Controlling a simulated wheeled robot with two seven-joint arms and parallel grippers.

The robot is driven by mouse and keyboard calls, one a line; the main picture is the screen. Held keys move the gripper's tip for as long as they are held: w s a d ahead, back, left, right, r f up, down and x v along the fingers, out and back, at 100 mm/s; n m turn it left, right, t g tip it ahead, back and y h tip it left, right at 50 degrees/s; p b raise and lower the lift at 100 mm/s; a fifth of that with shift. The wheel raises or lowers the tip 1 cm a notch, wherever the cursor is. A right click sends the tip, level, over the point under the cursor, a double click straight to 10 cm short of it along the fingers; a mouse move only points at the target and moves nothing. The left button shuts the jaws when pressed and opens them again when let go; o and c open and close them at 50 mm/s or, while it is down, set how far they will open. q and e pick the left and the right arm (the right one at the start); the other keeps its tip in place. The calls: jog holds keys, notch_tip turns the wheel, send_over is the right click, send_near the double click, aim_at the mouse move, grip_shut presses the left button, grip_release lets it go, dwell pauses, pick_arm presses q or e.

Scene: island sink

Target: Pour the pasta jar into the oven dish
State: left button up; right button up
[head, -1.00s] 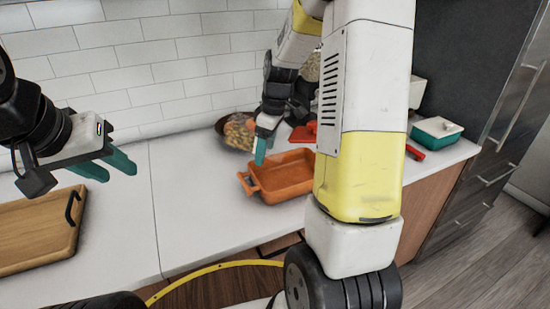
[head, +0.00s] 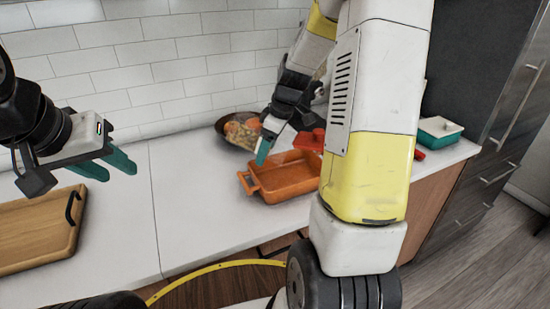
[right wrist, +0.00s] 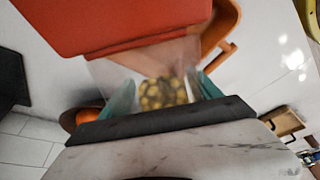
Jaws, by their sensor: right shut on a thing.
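In the right wrist view, the clear pasta jar (right wrist: 163,92) with yellow pasta inside is between the teal fingers of my right gripper (right wrist: 165,95), which is shut on it. In the head view my right gripper (head: 264,150) is above the back left edge of the orange oven dish (head: 285,181); I cannot make out the jar clearly there. The dish stands on the white counter, partly hidden by my right arm. The orange edge (right wrist: 222,32) in the wrist view looks like the dish. My left gripper (head: 120,176) is open and empty over the counter at left.
A dark bowl of food (head: 238,129) stands by the wall behind the dish. A red item (head: 310,140) is right behind the dish. A wooden tray (head: 35,232) lies at left, and a teal-and-white dish (head: 437,131) at right. The counter between tray and oven dish is clear.

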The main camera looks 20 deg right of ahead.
aim_at(284, 135)
jog(key=shift+s+d+r+t+y+p, duration=0.2)
jog(key=shift+r+t+y, duration=0.25)
jog(key=shift+y, duration=0.2)
jog(key=shift+s+d+r+t+y+p, duration=0.1)
jog(key=shift+d+r+t+y+p, duration=0.15)
jog(key=shift+t+y, duration=0.35)
dwell(1.3)
jog(key=shift+s+d+r+t+y, duration=0.25)
jog(key=shift+t+y, duration=0.2)
jog(key=shift+y, duration=0.25)
jog(key=shift+s+d+r+t+y, duration=0.1)
jog(key=shift+d+r+t+y, duration=0.25)
jog(key=shift+y, duration=0.3)
dwell(1.5)
jog(key=shift+s+d+r+t+y, duration=0.15)
jog(key=shift+r+t+y, duration=0.2)
jog(key=shift+r, duration=0.15)
jog(key=shift+s+d+r+t+y, duration=0.15)
jog(key=shift+r+t+y, duration=0.05)
jog(key=shift+r+y, duration=0.2)
dwell(1.7)
